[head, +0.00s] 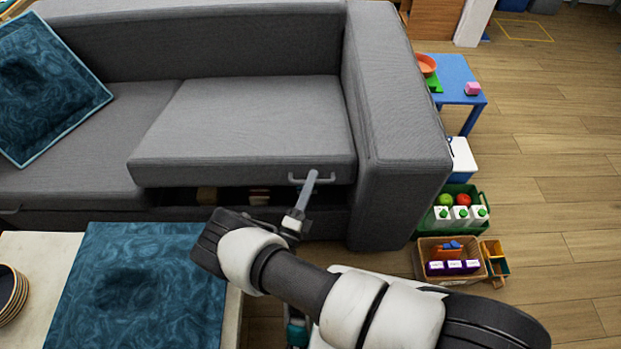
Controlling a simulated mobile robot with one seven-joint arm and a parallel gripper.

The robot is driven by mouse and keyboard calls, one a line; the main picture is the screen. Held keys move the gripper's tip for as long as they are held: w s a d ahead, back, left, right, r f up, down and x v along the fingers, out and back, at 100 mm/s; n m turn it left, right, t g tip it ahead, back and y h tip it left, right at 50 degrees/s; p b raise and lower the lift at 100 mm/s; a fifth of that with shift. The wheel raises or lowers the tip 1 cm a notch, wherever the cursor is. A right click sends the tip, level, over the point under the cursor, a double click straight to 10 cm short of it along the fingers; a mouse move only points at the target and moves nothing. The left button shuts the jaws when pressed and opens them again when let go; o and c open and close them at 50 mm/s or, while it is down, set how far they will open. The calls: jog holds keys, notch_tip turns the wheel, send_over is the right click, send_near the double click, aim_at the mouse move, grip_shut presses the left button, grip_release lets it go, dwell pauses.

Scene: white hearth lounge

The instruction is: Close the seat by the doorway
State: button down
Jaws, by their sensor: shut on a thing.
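The grey sofa's right seat (250,120), beside the right armrest, stands open. Its front edge is raised above a dark storage gap, where a few brown and pale items (258,196) show partly. The left seat (80,140) sits lower. A grey bar handle (296,178) is on the front face of the raised seat, towards its right end. My gripper (310,180) is at this handle and is shut on it. The fingers hide part of the bar. No doorway can be made out for certain.
A green crate (488,222), a wicker basket (422,262) and a blue table (455,72) stand right of the armrest. Wooden floor (560,190) is clear further right.

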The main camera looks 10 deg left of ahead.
jog(key=shift+s+f, duration=0.1)
jog(key=shift+f, duration=0.3)
jog(key=c, duration=2.1)
grip_release()
jog(key=shift+a, duration=0.1)
jog(key=shift+s, duration=0.35)
jog(key=o, duration=1.6)
jog(key=v, duration=0.7)
jog(key=shift+s+f, duration=0.1)
jog(key=shift+s, duration=0.15)
jog(key=s, duration=0.1)
jog(key=s+a, duration=0.1)
jog(key=s, duration=0.1)
jog(key=shift+f, duration=0.15)
jog(key=c, duration=1.6)
jog(key=shift+s+d+f, duration=0.15)
jog(key=shift+s, duration=0.2)
jog(key=shift+c, duration=0.5)
